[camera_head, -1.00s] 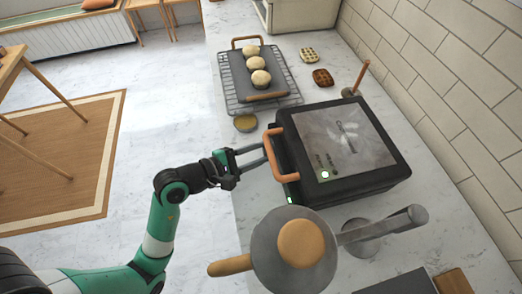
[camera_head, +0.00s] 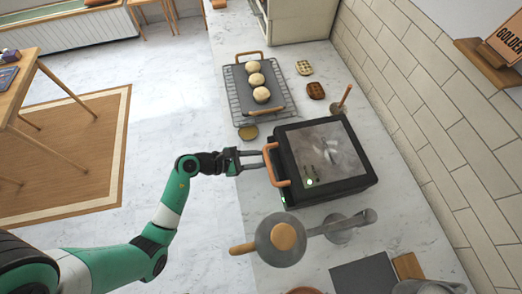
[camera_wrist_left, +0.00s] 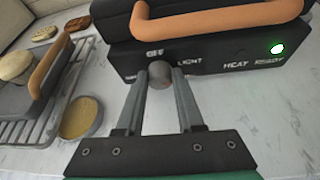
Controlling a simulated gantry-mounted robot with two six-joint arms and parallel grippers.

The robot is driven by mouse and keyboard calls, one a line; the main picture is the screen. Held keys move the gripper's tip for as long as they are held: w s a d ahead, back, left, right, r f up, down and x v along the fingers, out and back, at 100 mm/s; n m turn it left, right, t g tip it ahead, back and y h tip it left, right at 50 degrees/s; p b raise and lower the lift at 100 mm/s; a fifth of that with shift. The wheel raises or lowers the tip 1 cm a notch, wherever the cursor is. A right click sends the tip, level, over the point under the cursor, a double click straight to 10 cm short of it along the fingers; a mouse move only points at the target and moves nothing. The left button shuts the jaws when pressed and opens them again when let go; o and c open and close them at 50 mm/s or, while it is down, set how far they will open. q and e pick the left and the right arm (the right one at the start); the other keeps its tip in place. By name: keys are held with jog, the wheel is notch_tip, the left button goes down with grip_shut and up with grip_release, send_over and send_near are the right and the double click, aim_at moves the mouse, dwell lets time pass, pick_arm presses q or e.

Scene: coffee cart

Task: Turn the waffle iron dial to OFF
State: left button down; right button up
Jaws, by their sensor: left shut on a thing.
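The black waffle iron (camera_head: 345,185) with a wooden handle (camera_head: 270,166) stands closed on the counter. Its front panel (camera_wrist_left: 215,62) fills the upper part of the left wrist view, with the words OFF, LIGHT, HEAT and READY. A green lamp (camera_wrist_left: 277,48) glows by READY. The round grey dial (camera_wrist_left: 160,76) sits just below OFF; I cannot tell which way its mark points. My left gripper (camera_wrist_left: 160,78) is shut on the dial, one finger on each side. In the head view my left gripper (camera_head: 262,159) reaches the iron's front, where the dial is hidden. My right gripper is not in view.
A griddle (camera_head: 240,74) with dough balls lies on a wire rack (camera_head: 236,108) beyond the iron. A small yellow-topped dish (camera_head: 248,132) is near the counter edge. A round pan (camera_head: 268,250) with a wooden handle stands close on the near side.

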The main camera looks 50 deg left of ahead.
pick_arm(q)
jog(key=shift+w+a+r+n+g+h+p, duration=0.1)
jog(key=shift+r+n+g+h+p, duration=0.25)
jog(key=shift+n+p, duration=0.4)
jog(key=shift+a+f+n+h+p, duration=0.1)
jog(key=shift+f+n+h+p, duration=0.05)
jog(key=shift+n+h+p, duration=0.35)
jog(key=shift+f+n+g+h, duration=0.1)
jog(key=shift+n+g+h, duration=0.2)
jog(key=shift+n, duration=0.35)
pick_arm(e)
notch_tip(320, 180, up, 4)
pick_arm(q)
jog(key=shift+w+a+f+n+h, duration=0.1)
jog(key=shift+n+h, duration=0.4)
jog(key=shift+h, duration=0.05)
jog(key=shift+a+f+n+g+h, duration=0.1)
jog(key=shift+n+g+h, duration=0.15)
jog(key=shift+n+h, duration=0.25)
jog(key=shift+f+n+h+b, duration=0.2)
jog(key=shift+n+h+b, duration=0.5)
jog(key=shift+n, duration=0.4)
jog(key=shift+w+a+f+n+h+b, duration=0.1)
jog(key=shift+n+h+b, duration=0.5)
jog(key=shift+n+b, duration=0.6)
jog(key=shift+n+h+b, duration=0.4)
jog(key=shift+n+b, duration=0.1)
jog(key=shift+n, duration=0.2)
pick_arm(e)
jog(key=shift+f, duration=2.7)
